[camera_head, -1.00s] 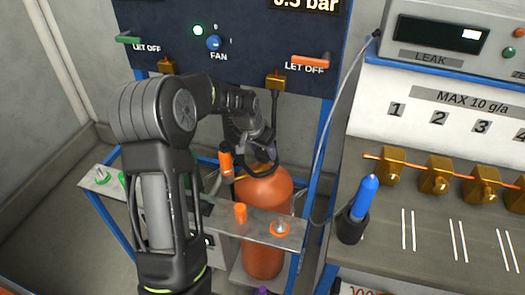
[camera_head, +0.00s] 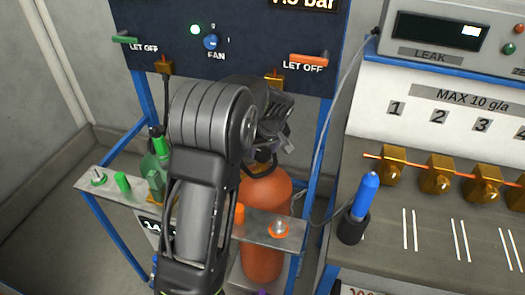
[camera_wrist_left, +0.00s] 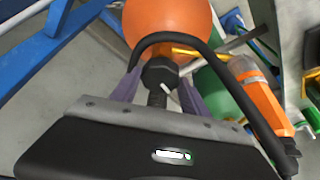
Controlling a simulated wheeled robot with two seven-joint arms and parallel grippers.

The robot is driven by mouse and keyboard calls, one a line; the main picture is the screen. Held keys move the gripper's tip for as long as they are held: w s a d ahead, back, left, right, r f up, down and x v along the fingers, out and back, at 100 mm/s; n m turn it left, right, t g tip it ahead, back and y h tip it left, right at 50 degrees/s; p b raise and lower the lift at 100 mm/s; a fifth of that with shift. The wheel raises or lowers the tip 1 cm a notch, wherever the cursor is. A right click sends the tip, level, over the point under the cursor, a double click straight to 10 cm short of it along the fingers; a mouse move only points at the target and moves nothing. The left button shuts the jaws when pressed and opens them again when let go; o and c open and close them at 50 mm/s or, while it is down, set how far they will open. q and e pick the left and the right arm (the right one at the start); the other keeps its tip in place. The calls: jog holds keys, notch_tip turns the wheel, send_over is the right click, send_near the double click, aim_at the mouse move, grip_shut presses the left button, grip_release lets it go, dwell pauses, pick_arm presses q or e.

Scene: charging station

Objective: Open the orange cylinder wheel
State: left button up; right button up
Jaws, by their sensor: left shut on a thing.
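The orange cylinder (camera_head: 265,190) stands upright in the blue frame, right of my left forearm in the head view. In the left wrist view the orange cylinder (camera_wrist_left: 165,22) is at the top. Its dark valve wheel (camera_wrist_left: 160,73) sits between the purple fingers of my left gripper (camera_wrist_left: 158,88), which is shut on it. In the head view my left gripper (camera_head: 262,160) is at the top of the cylinder, with fingertips and wheel largely hidden. My right gripper is not in view.
A metal shelf (camera_head: 270,225) crosses before the cylinder. A green cylinder (camera_head: 152,170) stands to the left, partly behind my arm. A black hose (camera_wrist_left: 222,62) arches close over the gripper. The blue-topped tool (camera_head: 368,188) stands on the right bench.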

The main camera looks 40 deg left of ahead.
pick_arm(q)
jog(key=shift+n+g, duration=0.3)
jog(key=shift+n, duration=0.5)
jog(key=o, duration=1.4)
jog(key=shift+b+v, duration=0.3)
jog(key=shift+v, duration=3.6)
jog(key=shift+d, duration=0.15)
